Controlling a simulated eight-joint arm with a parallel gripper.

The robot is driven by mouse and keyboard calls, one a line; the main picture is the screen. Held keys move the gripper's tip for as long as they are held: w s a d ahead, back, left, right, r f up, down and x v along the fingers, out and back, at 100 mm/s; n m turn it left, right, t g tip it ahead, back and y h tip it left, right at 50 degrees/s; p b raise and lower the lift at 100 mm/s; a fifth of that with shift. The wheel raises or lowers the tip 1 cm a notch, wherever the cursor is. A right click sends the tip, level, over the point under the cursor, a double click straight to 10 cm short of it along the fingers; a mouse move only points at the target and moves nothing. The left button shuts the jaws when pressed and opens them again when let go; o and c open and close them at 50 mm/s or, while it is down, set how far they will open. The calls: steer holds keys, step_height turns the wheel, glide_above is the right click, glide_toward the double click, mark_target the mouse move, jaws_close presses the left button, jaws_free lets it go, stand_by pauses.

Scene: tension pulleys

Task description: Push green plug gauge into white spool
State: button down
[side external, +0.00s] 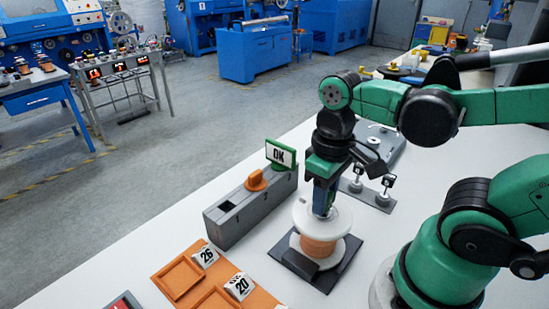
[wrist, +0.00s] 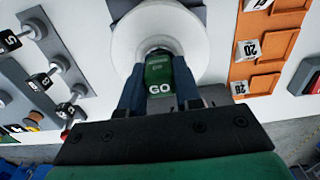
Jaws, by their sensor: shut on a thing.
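The white spool (side external: 340,222), wound with copper-coloured wire, stands upright on a dark base plate (side external: 336,275). Its round white flange also shows in the wrist view (wrist: 197,45). My gripper (side external: 323,208) is directly above the spool's middle, pointing down. In the wrist view my dark fingers are shut on the green plug gauge (wrist: 158,72), marked GO. The gauge's far end is at the centre of the flange, over the spool's hole. How deep it sits is hidden by the gauge and fingers. In the side view the gauge is mostly hidden between the fingers.
A grey slotted block (side external: 232,222) stands left of the spool, holding an orange plug (side external: 257,180) and a green-framed OK sign (side external: 281,154); its front slot is empty. Orange trays (side external: 180,277) with number tags 26 and 20 lie at front. Small pulleys (side external: 386,190) stand behind right.

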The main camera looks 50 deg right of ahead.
steer(key=c, duration=0.5)
jaws_free()
steer(key=shift+c, duration=0.2)
steer(key=shift+r, duration=2.8)
